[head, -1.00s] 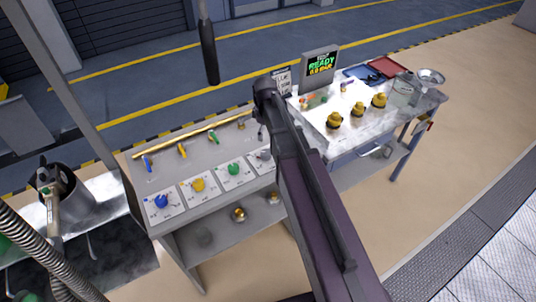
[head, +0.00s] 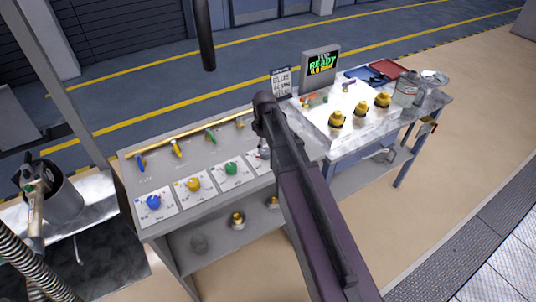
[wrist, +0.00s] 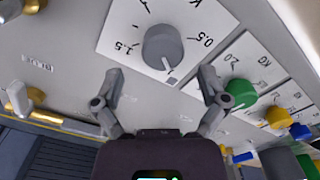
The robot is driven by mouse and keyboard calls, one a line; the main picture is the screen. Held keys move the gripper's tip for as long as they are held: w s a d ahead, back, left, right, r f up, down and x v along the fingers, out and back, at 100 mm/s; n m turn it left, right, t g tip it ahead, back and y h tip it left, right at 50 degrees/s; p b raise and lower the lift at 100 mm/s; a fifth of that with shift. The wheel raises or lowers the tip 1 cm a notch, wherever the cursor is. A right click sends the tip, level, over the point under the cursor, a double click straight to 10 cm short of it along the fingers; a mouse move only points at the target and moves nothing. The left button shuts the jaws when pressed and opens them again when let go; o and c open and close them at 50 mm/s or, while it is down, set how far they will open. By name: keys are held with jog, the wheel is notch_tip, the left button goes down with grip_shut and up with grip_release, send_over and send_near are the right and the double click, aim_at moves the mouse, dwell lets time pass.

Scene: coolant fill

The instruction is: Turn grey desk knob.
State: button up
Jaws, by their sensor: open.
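The grey desk knob (wrist: 162,48) is a round dial on a white plate (wrist: 121,22) in the wrist view. Its white pointer mark faces the near side of the plate, toward my gripper. The plate reads 0.5 on the right and 1.5 on the left. My gripper (wrist: 160,75) is open, with one finger on each side of the knob's near edge and nothing between them. I see no contact with the knob, and height above it is hard to judge. In the head view my arm largely hides the knob.
A green knob (head: 232,169), a yellow knob (head: 194,184) and a blue knob (head: 153,202) stand in a row on the sloped desk. Coloured levers and a yellow rod lie behind them. A white-topped table with yellow fittings (head: 361,108) and a READY screen (head: 321,65) adjoins.

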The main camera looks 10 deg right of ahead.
aim_at(265, 150)
jog(key=shift+f+b, duration=1.35)
jog(key=shift+f, duration=0.25)
